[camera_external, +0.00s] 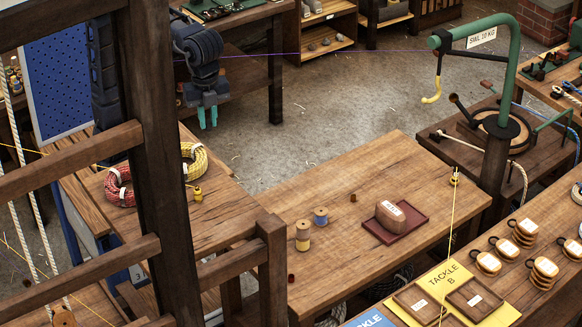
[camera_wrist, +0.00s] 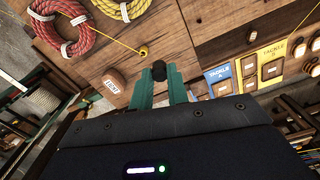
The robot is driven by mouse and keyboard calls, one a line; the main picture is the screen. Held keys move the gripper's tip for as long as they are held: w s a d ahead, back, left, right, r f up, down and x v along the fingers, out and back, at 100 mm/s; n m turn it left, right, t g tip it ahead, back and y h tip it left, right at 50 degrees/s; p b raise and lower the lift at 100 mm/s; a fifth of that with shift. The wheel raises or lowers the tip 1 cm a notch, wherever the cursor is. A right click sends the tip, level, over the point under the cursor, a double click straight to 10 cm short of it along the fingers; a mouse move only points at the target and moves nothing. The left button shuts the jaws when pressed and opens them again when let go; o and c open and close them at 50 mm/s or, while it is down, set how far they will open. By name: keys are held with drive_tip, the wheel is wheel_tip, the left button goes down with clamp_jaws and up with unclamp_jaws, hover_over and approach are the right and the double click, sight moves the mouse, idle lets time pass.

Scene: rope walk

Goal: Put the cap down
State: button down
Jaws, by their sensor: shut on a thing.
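The cap cannot be made out in the outside view. The gripper is clear of the tabletop (camera_external: 300,190).
A brown labelled block (camera_external: 390,214) sits on a dark red tray (camera_external: 408,232). Tan (camera_external: 303,236) and blue (camera_external: 320,217) spools stand nearby. Red (camera_external: 118,186) and yellow (camera_external: 195,160) rope coils lie at left. A green crane (camera_external: 510,70) and dark wooden posts (camera_external: 158,150) are obstacles.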

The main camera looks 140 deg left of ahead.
sight(213, 190)
wheel_tip(213, 190, down, 20)
drive_tip(key=shift+r, duration=0.2)
idle(0.4)
drive_tip(key=shift+f, duration=0.1)
drive_tip(key=c, duration=1.4)
unclamp_jaws()
drive_tip(key=shift+o, duration=0.2)
wheel_tip(213, 190, up, 12)
drive_tip(key=f, duration=0.1)
drive_tip(key=s+d+f+n+t, duration=0.1)
drive_tip(key=s+d+f, duration=0.1)
drive_tip(key=s, duration=0.7)
drive_tip(key=s+d+f+n+t, duration=0.1)
drive_tip(key=s+d+f+t, duration=0.1)
drive_tip(key=s, duration=0.8)
drive_tip(key=s+d+f+n+t, duration=0.1)
drive_tip(key=s+d, duration=0.3)
drive_tip(key=s, duration=0.5)
drive_tip(key=shift+s+f+t, duration=0.15)
drive_tip(key=shift+f+t, duration=0.15)
drive_tip(key=shift+f, duration=0.5)
